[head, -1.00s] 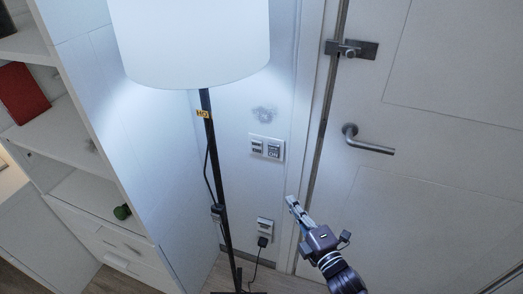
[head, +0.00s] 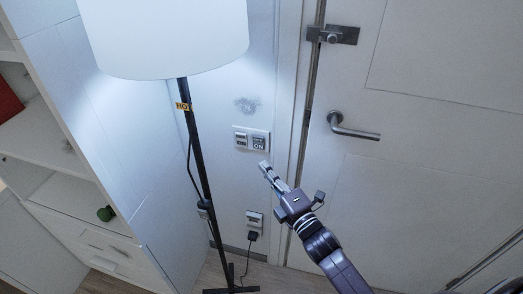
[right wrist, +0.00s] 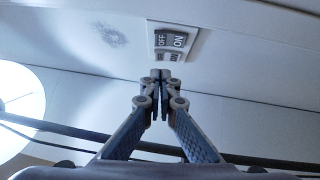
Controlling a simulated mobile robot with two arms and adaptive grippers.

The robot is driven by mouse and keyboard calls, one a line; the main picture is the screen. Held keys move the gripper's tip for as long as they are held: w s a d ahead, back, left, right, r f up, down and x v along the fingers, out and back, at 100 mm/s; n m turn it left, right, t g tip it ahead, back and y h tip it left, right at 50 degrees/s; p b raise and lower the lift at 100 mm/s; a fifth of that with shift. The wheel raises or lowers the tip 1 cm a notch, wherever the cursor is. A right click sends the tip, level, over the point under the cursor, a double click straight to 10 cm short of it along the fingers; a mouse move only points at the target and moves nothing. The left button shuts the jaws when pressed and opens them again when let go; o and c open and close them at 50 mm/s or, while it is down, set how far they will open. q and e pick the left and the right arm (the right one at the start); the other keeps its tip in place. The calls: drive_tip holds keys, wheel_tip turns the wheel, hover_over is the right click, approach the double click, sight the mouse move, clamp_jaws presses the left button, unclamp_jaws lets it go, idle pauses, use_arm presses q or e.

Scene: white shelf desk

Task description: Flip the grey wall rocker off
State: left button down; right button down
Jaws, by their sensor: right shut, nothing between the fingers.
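The grey wall rocker (head: 259,142) is the right one of two rockers on a white wall plate (head: 245,129), between the lamp and the door frame. ON shows on its lower part. In the right wrist view the grey rocker (right wrist: 171,40) shows OFF on its left half and ON on its right half. My right gripper (head: 265,167) is shut and empty, just below the plate in the head view. In the right wrist view its closed fingertips (right wrist: 161,75) are just below the plate; contact cannot be told. My left gripper is not in view.
A lit floor lamp (head: 165,38) with a black pole (head: 194,150) stands left of the switch. A socket (head: 254,218) with a black plug is lower on the wall. The door (head: 430,110) with its handle (head: 350,128) is at right, white shelves (head: 40,135) at left.

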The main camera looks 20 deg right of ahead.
sight(256, 140)
drive_tip(key=w, duration=0.2)
drive_tip(key=w+d+b, duration=0.1)
drive_tip(key=w, duration=0.2)
drive_tip(key=w+b, duration=0.1)
drive_tip(key=w, duration=0.2)
drive_tip(key=shift+w+d+r, duration=0.15)
drive_tip(key=shift+d+r, duration=0.05)
drive_tip(key=shift+r, duration=0.2)
drive_tip(key=shift+w+d+r+g+p, duration=0.15)
drive_tip(key=shift+w+r+g+p, duration=0.25)
drive_tip(key=shift+p, duration=0.75)
drive_tip(key=shift+s+f+b, duration=0.2)
drive_tip(key=shift+f+b, duration=0.05)
drive_tip(key=shift+b, duration=0.2)
